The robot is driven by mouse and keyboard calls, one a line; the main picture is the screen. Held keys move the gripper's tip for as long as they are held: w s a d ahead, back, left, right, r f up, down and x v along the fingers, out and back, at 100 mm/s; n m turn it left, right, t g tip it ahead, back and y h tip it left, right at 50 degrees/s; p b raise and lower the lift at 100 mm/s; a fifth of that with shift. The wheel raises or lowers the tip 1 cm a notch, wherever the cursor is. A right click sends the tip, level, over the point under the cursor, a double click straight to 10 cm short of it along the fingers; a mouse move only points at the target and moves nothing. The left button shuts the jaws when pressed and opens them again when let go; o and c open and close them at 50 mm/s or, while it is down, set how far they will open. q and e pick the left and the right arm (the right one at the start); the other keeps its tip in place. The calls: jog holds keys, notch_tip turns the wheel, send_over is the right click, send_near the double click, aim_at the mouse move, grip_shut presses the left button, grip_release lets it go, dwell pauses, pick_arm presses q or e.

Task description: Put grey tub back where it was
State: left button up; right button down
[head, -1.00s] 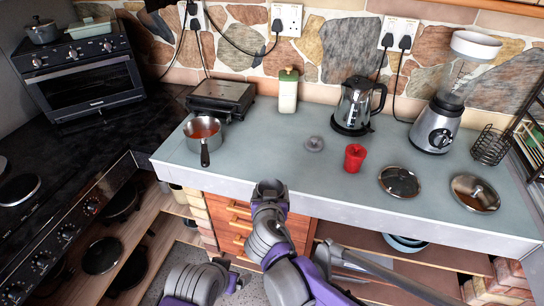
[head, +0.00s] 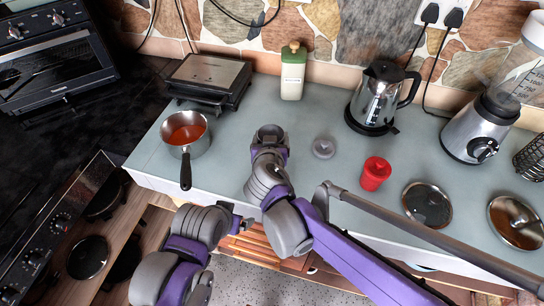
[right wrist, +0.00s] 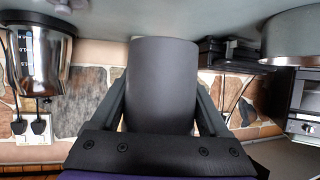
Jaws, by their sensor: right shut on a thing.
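The grey tub is a plain dark grey cylinder in the right wrist view (right wrist: 162,85), between the two fingers of my right gripper (right wrist: 160,110), which is shut on it. That view is upside down, with the counter along its top. In the head view my right gripper (head: 270,135) is over the front part of the grey-blue counter (head: 350,195), right of the saucepan. The tub is hard to tell from the grey wrist there, and its height above the counter is unclear. My left arm's grey end (head: 235,220) is low in front of the counter; its fingers are unclear.
A saucepan of red food (head: 187,130), black grill (head: 210,78), bottle (head: 293,70), kettle (head: 380,97) and blender (head: 480,125) stand around. A small grey disc (head: 323,148), red jar (head: 375,173) and two lids (head: 427,203) lie to the right. Counter between grill and disc is free.

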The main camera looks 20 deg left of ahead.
jog(key=shift+w+f, duration=0.2)
jog(key=shift+f, duration=0.1)
jog(key=f, duration=0.5)
jog(key=shift+s+b, duration=0.25)
jog(key=shift+b, duration=0.15)
jog(key=shift+f, duration=2.1)
jog(key=shift+w+f+b, duration=0.1)
jog(key=shift+b, duration=0.2)
jog(key=shift+c, duration=1.6)
grip_release()
jog(key=shift+f, duration=0.1)
jog(key=o, duration=0.3)
